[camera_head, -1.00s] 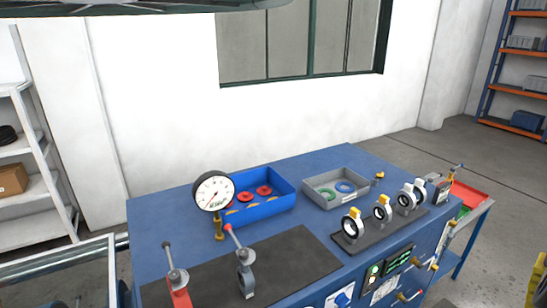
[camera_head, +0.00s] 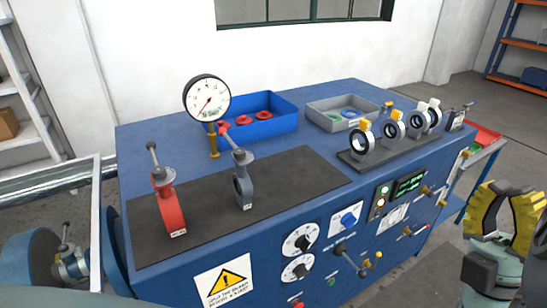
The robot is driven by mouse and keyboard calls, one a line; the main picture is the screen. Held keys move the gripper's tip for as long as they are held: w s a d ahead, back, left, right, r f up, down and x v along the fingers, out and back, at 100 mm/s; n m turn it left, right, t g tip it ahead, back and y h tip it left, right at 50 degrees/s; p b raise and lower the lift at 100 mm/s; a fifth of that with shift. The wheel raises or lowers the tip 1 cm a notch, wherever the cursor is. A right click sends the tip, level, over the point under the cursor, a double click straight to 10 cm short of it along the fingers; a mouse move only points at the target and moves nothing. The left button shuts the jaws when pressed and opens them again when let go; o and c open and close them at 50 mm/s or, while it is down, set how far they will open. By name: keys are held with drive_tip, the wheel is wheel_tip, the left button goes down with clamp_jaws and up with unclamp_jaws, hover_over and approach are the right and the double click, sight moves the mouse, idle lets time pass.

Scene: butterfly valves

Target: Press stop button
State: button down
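The blue test bench shows its front panel (camera_head: 265,262). A small red button-like part (camera_head: 297,304) is at the bottom edge of the view, partly cut off; I cannot read a label on it. A green button (camera_head: 331,282) sits to its right. A small panel right of the blue switch carries a green and a pale round indicator (camera_head: 381,201) beside a lit display (camera_head: 409,185). My gripper (camera_head: 516,192), with yellow and black fingers, is at the far right, apart from the bench. Its fingers are spread and nothing shows between them.
Two white dials (camera_head: 299,239), a blue rotary switch (camera_head: 346,219) and levers stick out from the panel. A red valve (camera_head: 170,208), a grey valve (camera_head: 242,182) and a gauge (camera_head: 207,99) stand on top. Floor shows between bench and gripper.

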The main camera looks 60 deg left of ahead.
sight(297, 305)
drive_tip(key=a+f+n+g+h+b, duration=0.3)
drive_tip(key=a+f+n+b, duration=0.3)
drive_tip(key=f+b, duration=1.8)
drive_tip(key=a+f+n+g+h+b, duration=0.4)
drive_tip(key=f+n+b, duration=0.6)
drive_tip(key=f+b, duration=1.4)
drive_tip(key=a+f+n+g+h+b, duration=0.3)
drive_tip(key=a+f+n+b, duration=0.6)
drive_tip(key=f+b, duration=1.5)
wheel_tip(297, 305, down, 19)
drive_tip(key=shift+r+g+h+b, duration=0.15)
drive_tip(key=shift+g+h+b, duration=0.15)
drive_tip(key=shift+g, duration=0.8)
drive_tip(key=shift+a, duration=0.1)
drive_tip(key=w+a+b, duration=0.1)
drive_tip(key=a+b, duration=0.2)
drive_tip(key=a, duration=1)
drive_tip(key=shift+a, duration=0.35)
drive_tip(key=shift+w+a+b, duration=0.1)
drive_tip(key=shift+a+b, duration=0.45)
drive_tip(key=shift+a, duration=0.1)
